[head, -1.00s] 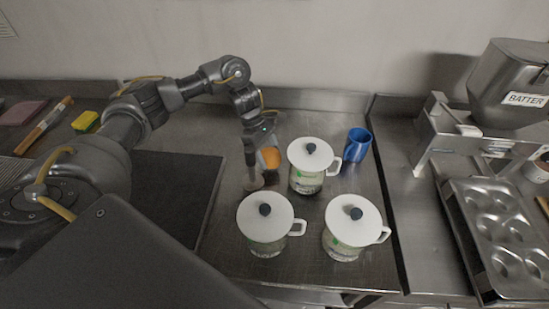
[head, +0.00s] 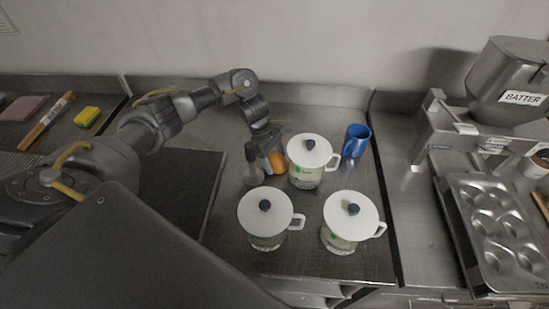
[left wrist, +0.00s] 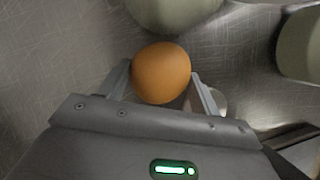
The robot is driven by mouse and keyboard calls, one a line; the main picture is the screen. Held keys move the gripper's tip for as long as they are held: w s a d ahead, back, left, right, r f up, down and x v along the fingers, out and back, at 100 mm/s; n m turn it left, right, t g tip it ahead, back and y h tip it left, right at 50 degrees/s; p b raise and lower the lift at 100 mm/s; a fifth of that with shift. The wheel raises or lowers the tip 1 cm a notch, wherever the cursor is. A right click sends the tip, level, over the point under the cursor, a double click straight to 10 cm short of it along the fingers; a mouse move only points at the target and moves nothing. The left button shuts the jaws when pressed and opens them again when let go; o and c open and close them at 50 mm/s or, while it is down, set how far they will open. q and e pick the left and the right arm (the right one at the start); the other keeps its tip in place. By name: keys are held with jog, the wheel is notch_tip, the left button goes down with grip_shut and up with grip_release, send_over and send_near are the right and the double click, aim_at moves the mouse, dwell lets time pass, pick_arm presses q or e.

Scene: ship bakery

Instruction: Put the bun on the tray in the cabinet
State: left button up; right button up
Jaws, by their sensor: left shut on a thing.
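The bun (left wrist: 161,73) is a smooth, round orange-brown thing between the two fingers of my left gripper in the left wrist view. My left gripper (left wrist: 160,88) is shut on it. In the head view the bun (head: 277,161) shows as an orange patch, partly hidden by my left gripper (head: 265,172), which is over the steel counter just left of the rear lidded jar. My right gripper is not in view. A metal tin with round hollows (head: 500,222) lies at the right; I see no other tray.
Lidded glass jars with white tops stand close by: one behind (head: 310,150), one front left (head: 265,213), one front right (head: 350,215). A batter hopper (head: 512,80) is at the right; a yellow sponge (head: 86,117) lies far left.

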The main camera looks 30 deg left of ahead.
pick_arm(q)
jog(key=shift+f, duration=0.15)
jog(key=o, duration=1.1)
jog(key=shift+r+p, duration=0.35)
jog(key=shift+p, duration=0.05)
jog(key=shift+b+v, duration=1.25)
jog(key=shift+v, duration=4.7)
